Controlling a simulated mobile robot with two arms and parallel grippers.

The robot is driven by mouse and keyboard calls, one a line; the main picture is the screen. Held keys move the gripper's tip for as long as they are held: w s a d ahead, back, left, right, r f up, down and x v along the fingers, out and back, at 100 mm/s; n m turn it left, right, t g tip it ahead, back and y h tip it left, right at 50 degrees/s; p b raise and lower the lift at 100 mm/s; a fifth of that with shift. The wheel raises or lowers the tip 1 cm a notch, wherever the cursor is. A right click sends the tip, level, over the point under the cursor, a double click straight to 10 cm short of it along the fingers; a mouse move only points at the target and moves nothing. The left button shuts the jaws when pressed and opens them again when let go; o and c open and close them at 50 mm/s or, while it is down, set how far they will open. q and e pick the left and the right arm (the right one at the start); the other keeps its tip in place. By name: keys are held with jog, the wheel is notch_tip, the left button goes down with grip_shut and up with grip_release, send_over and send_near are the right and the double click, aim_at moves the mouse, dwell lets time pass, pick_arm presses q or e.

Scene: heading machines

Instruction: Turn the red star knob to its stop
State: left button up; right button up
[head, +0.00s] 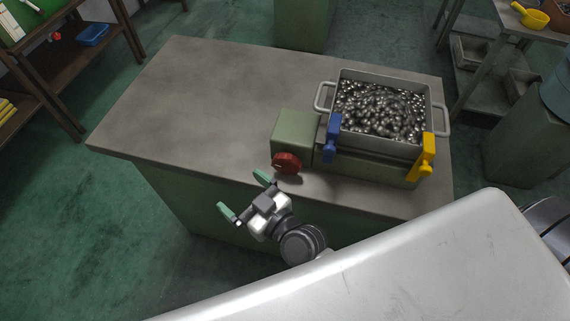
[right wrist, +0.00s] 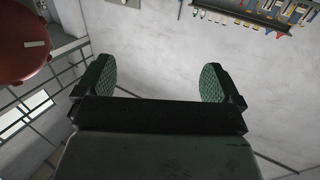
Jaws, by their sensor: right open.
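The red star knob (head: 286,163) sits on the front of a green machine block (head: 297,131) near the table's front edge. It also shows large at the upper left of the right wrist view (right wrist: 22,45), with a pale mark on its face. My right gripper (head: 243,194) is open and empty, in front of the table edge, to the left of and below the knob, not touching it. In the right wrist view its two green finger pads (right wrist: 157,80) stand wide apart with nothing between them. My left gripper is in neither view.
A metal tray (head: 437,112) full of shiny parts sits on the machine, with a blue clamp (head: 331,140) and a yellow clamp (head: 427,155) at its front. The table's left part (head: 190,95) is clear. A large pale metal surface (head: 400,270) fills the lower right.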

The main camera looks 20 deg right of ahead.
notch_tip(320, 180, up, 8)
jog(key=w+d+m+t+h, duration=0.25)
jog(key=m+t+h, duration=0.25)
jog(key=m+h, duration=0.4)
jog(key=m+g+h, duration=0.3)
jog(key=g+h, duration=0.5)
jog(key=g, duration=0.2)
send_near(284, 166)
jog(key=p+x, duration=0.1)
jog(key=x, duration=0.8)
jog(key=shift+w+d+f, duration=0.1)
jog(key=shift+w+d, duration=0.1)
jog(key=shift+d, duration=0.05)
jog(key=c, duration=0.9)
